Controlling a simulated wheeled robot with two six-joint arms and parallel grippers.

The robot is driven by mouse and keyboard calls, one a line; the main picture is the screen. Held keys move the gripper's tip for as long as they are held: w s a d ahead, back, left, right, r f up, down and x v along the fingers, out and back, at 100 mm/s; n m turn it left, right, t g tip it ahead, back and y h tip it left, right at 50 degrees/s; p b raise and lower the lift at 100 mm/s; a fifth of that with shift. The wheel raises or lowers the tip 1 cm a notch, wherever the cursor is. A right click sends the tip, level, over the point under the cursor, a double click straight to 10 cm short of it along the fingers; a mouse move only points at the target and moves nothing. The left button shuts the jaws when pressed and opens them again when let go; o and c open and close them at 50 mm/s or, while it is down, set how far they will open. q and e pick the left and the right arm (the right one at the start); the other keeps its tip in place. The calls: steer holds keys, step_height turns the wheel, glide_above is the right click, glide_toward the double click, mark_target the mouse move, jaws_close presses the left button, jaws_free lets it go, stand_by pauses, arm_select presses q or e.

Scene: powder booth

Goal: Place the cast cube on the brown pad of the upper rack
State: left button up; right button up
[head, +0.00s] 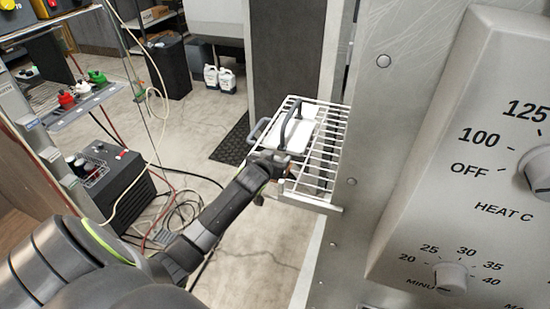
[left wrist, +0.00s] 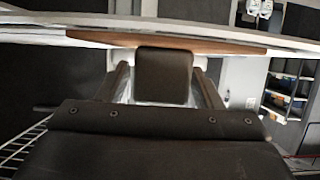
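The cast cube (left wrist: 164,76) is a dark block between the fingertips of my left gripper (left wrist: 163,84) in the left wrist view. The tips lie close against both its sides, so the gripper looks shut on it. The brown pad (left wrist: 225,45) shows as a thin strip behind the cube, which covers part of it. I cannot tell whether cube and pad touch. In the head view my left gripper (head: 277,162) is at the near left part of the white wire upper rack (head: 333,137) and hides the cube. My right gripper is not in view.
A large metal panel with dials (head: 455,180) stands close on the right of the rack. A dark box (head: 122,187) and loose cables lie on the floor at left. White jugs (head: 219,78) stand farther back. The rack's far right part looks bare.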

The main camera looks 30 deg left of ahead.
arm_select(q)
steer(key=shift+r, duration=0.1)
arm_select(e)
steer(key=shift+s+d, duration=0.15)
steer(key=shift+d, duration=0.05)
arm_select(q)
steer(key=shift+s+d+r, duration=0.1)
steer(key=shift+s+r, duration=0.05)
steer(key=shift+s, duration=0.2)
steer(key=b+v, duration=0.1)
steer(key=v, duration=1)
steer(key=shift+s, duration=0.15)
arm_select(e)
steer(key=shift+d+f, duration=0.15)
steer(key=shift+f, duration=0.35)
